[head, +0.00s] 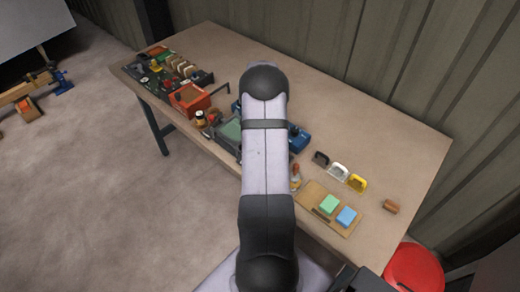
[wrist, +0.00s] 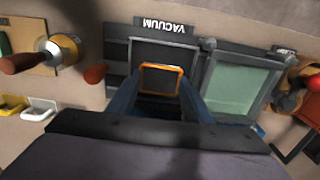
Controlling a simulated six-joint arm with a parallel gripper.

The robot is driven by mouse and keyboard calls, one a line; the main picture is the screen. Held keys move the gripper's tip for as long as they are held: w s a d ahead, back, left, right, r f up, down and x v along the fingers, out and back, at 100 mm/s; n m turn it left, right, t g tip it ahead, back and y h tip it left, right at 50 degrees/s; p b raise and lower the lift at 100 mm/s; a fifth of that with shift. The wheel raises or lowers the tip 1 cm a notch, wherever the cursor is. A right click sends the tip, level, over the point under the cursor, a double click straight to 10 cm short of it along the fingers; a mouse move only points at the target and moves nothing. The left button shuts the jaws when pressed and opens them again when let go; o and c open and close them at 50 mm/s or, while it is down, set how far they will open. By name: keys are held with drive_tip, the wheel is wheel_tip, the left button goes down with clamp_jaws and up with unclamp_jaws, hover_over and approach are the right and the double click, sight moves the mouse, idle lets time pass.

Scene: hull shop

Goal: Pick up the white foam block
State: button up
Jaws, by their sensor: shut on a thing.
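My gripper (wrist: 158,88) shows in the wrist view with two blue fingers, shut on an orange-rimmed, dark-centred piece (wrist: 161,67). Below them is a dark panel beside a label reading VACUUM (wrist: 166,23). I cannot tell whether the piece touches the panel. In the head view my arm hides the gripper and what it holds. I cannot make out a white foam block in either view. A white, open-framed piece (head: 338,172) lies on the bench between a black one and a yellow one; a white one also shows at the left in the wrist view (wrist: 38,109).
A tan board (head: 319,197) at the right carries a green block (head: 329,204) and a blue block (head: 347,216). A brown block (head: 391,206) lies farther right. The bench's far right is clear; its left end is crowded, with a red box (head: 188,99).

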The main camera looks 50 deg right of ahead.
drive_tip(key=shift+r+p, duration=1.8)
drive_tip(key=shift+r, duration=1.05)
